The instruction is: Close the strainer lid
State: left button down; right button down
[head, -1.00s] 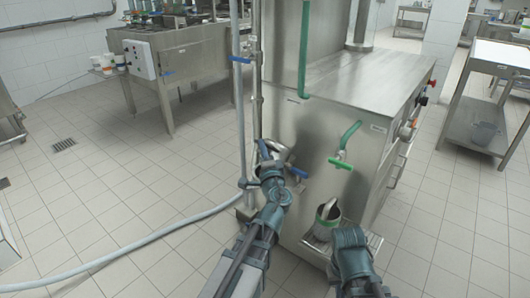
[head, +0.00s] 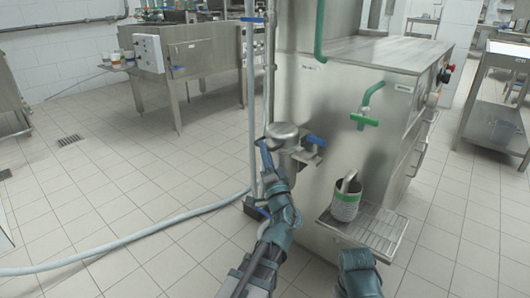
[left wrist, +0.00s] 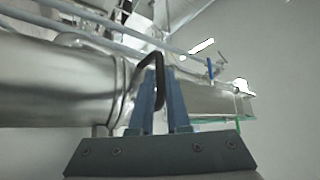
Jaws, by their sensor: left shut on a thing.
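The steel strainer (head: 288,155) is a round pot on the front of the large steel machine. Its lid (head: 282,130) lies roughly level over the top in the head view; a small gap cannot be ruled out. My left gripper (head: 265,155) is at the strainer's left front side. In the left wrist view, its blue fingers (left wrist: 165,100) are shut on a black loop handle (left wrist: 149,60) beside a large steel cylinder (left wrist: 60,85). Part of the handle is hidden between the fingers. My right arm shows at the bottom, but its gripper does not.
A blue-handled valve (head: 316,140) is just right of the strainer. A green tap (head: 364,119) is above a metal container (head: 345,205) on a wire drip tray (head: 385,232). A vertical pipe (head: 251,95) stands close left. A hose (head: 130,259) crosses the floor.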

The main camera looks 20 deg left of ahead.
pick_arm(q)
jog(key=shift+w+d+f+b, duration=0.1)
jog(key=shift+d+f+b, duration=0.25)
jog(key=shift+f, duration=0.3)
pick_arm(e)
jog(key=shift+f, duration=0.6)
pick_arm(q)
jog(key=c, duration=0.9)
grip_release()
jog(key=shift+w+a+f+h, duration=0.1)
jog(key=shift+w+f+h, duration=0.05)
jog(key=shift+h, duration=0.25)
